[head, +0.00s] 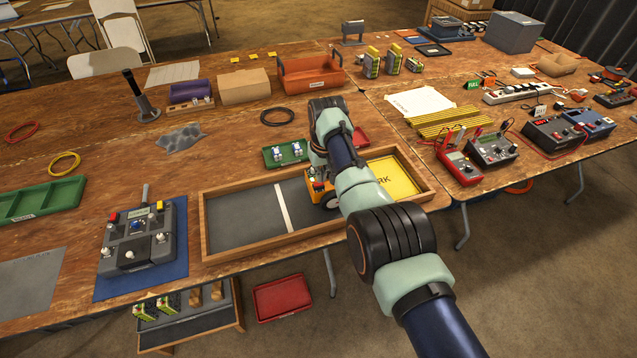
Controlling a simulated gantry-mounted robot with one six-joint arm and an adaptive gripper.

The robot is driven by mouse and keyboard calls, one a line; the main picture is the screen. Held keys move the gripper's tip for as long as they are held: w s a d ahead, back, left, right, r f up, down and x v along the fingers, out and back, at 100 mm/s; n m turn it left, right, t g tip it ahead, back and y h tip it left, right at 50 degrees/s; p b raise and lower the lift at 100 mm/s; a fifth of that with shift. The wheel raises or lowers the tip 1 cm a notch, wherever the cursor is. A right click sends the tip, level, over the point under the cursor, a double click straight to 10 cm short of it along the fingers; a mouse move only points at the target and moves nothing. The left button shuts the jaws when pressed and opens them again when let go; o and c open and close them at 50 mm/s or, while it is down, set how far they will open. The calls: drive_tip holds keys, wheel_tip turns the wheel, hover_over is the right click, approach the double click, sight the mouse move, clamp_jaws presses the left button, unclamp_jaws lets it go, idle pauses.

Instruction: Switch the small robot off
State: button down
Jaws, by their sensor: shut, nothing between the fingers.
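The small robot (327,201) is a yellow wheeled body with a red part on top. It sits in a wooden-framed tray (228,250), just right of the white line and left of the yellow "PARK" area (393,178). My gripper (318,176) points down at the top of the small robot, shut and largely hidden by my arm. I cannot tell whether its tips touch the robot. The robot's switch cannot be made out. A grey remote controller (137,254) with joysticks, an antenna and a red button lies on a blue mat (112,291) to the left.
A black ring (277,116) lies farther back. Meters (458,168) and yellow strips (448,120) lie to the right. The left half of the framed tray is clear.

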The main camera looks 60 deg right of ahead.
drive_tip(key=shift+f+b, duration=0.5)
drive_tip(key=shift+f, duration=0.2)
wheel_tip(320, 180, up, 7)
drive_tip(key=p, duration=0.6)
drive_tip(key=shift+r+p, duration=0.15)
drive_tip(key=shift+p, duration=0.25)
idle(0.4)
